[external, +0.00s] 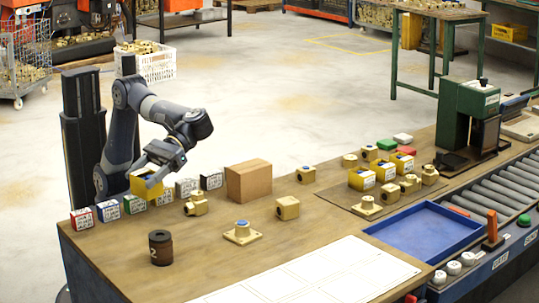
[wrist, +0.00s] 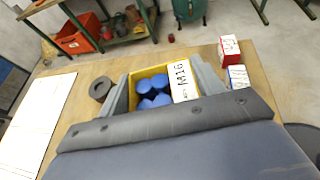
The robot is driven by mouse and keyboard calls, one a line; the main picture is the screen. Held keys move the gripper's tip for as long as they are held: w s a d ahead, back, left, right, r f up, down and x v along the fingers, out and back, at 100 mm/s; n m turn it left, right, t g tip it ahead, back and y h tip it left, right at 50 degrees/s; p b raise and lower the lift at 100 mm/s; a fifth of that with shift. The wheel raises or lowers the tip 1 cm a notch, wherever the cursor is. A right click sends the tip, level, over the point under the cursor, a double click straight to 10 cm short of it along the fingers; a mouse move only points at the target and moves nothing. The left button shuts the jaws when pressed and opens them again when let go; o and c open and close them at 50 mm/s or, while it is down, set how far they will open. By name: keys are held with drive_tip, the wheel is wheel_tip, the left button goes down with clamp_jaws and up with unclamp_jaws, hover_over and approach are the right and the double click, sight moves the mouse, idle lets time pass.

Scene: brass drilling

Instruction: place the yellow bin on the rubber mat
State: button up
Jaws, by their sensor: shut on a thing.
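The yellow bin (external: 146,187) is between the jaws of my gripper (external: 153,168), close to the row of small labelled boxes at the table's left end. In the wrist view the yellow bin (wrist: 134,79) holds several blue round pieces and has a white label reading M16. A finger of my gripper (wrist: 160,88) is on each side of it. I cannot tell how far its base is above the table.
Labelled boxes (external: 109,211), a cardboard box (external: 248,181) and brass fittings (external: 288,208) stand between. Other yellow bins (external: 362,180) stand left of the mat. A blue tray (external: 425,230) and white sheet (external: 330,275) lie in front. A dark cylinder (external: 160,247) stands front left.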

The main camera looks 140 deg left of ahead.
drive_tip(key=shift+w+a+r, duration=0.15)
drive_tip(key=shift+a+r, duration=0.05)
drive_tip(key=shift+r, duration=0.05)
drive_tip(key=w+a+f+n+t+y+p, duration=0.1)
drive_tip(key=w+a+n+t+y+p, duration=0.3)
drive_tip(key=a, duration=1.3)
drive_tip(key=w+a+f+n+t+y+p, duration=0.15)
drive_tip(key=w+a+n+t+p, duration=0.35)
drive_tip(key=a, duration=1.1)
drive_tip(key=s+a+f+n+t+y+p, duration=0.1)
drive_tip(key=s+a+f+n+y+p, duration=0.15)
drive_tip(key=a, duration=0.65)
drive_tip(key=s+a+f+n+y+p, duration=0.1)
drive_tip(key=s+a+n+y+p, duration=0.15)
drive_tip(key=a, duration=0.75)
drive_tip(key=s+a+f+n+t+y+p, duration=0.1)
drive_tip(key=s+a+n+y, duration=0.15)
drive_tip(key=a, duration=0.65)
drive_tip(key=shift+m, duration=0.35)
drive_tip(key=f, duration=0.4)
drive_tip(key=a+f, duration=0.1)
drive_tip(key=f, duration=0.1)
drive_tip(key=shift+w+f, duration=0.1)
drive_tip(key=shift+f, duration=2.15)
